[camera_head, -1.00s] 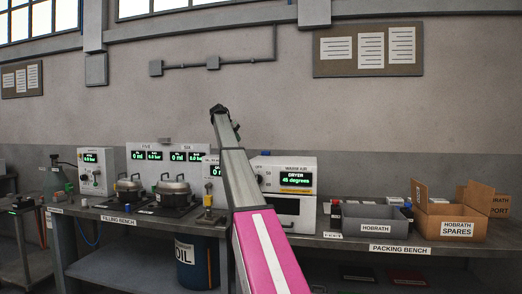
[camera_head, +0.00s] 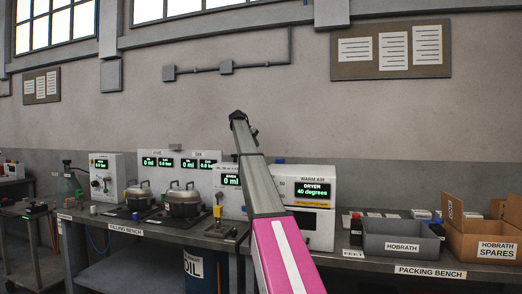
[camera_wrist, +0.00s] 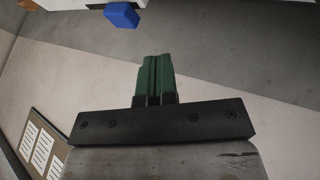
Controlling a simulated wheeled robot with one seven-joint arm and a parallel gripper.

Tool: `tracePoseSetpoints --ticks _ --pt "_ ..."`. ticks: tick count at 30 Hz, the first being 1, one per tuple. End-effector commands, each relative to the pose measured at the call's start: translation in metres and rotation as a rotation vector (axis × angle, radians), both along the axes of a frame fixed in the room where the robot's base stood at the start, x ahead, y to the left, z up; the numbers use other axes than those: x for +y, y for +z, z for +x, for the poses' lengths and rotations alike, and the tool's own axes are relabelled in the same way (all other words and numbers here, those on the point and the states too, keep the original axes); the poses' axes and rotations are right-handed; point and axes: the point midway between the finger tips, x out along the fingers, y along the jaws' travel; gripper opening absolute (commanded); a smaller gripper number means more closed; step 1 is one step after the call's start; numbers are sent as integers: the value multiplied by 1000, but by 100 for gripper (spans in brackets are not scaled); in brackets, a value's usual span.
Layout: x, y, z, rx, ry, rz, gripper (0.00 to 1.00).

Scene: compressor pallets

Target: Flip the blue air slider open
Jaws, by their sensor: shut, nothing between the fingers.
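A blue block (camera_wrist: 122,15), which looks like the air slider, shows at the top of the wrist view beside a white surface. In the head view a small blue piece (camera_head: 279,160) stands on top of the white warm air dryer (camera_head: 318,172), just right of my arm. My gripper's green fingers (camera_wrist: 154,78) are together and empty, below and right of the blue block in the wrist picture and apart from it.
The filling bench (camera_head: 95,219) holds two metal pots, a white display panel (camera_head: 203,168) and a brass-coloured fitting (camera_head: 217,212). The packing bench (camera_head: 380,264) at right holds a grey bin (camera_head: 402,247) and an open cardboard box (camera_head: 480,240).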

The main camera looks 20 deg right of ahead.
Motion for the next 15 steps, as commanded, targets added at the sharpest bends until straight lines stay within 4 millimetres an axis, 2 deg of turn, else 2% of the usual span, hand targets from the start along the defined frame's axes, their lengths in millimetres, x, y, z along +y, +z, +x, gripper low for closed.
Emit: tracePoseSetpoints --ticks 5,15 --pt "-14 -18 0 1 0 1 0" --pt "-51 -68 3 2 -1 1 0"
